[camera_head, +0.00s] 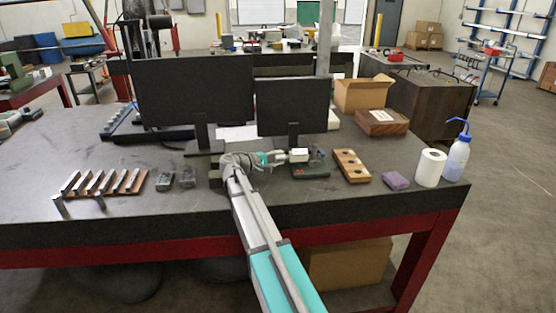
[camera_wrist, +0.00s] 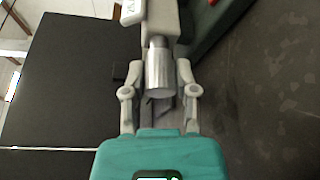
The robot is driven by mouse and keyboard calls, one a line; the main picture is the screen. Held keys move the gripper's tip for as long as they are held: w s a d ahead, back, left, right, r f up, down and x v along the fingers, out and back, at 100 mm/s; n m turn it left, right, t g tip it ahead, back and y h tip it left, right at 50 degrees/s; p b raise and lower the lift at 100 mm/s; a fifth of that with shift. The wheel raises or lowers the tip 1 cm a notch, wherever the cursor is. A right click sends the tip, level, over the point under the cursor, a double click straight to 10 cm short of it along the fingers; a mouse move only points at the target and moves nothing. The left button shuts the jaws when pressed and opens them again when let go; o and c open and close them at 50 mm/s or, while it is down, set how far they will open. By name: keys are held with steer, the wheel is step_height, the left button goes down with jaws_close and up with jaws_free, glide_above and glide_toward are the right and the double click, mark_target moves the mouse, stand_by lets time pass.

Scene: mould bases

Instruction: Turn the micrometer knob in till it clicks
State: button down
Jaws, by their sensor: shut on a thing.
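The micrometer's silver knob (camera_wrist: 160,72) is in the upper middle of the wrist view, a smooth metal cylinder. It joins a pale micrometer body (camera_wrist: 133,11), cut off by the top edge. My gripper (camera_wrist: 160,80) has one finger on each side of the knob and is shut on it. In the head view, my gripper (camera_head: 279,157) reaches in from the left to the pale micrometer body (camera_head: 299,155), above a dark green base (camera_head: 310,171) with red marks. The knob itself is too small and covered to make out there.
Two dark monitors (camera_head: 197,92) stand behind my arm. To the right are a wooden block with holes (camera_head: 351,165), a purple block (camera_head: 396,180), a white roll (camera_head: 430,168) and a wash bottle (camera_head: 457,158). A rack of metal bars (camera_head: 105,183) lies left on the dark bench (camera_head: 180,215).

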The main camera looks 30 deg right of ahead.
steer(key=shift+c, duration=2)
jaws_free()
steer(key=shift+r+n+p, duration=0.1)
steer(key=shift+n+p, duration=0.2)
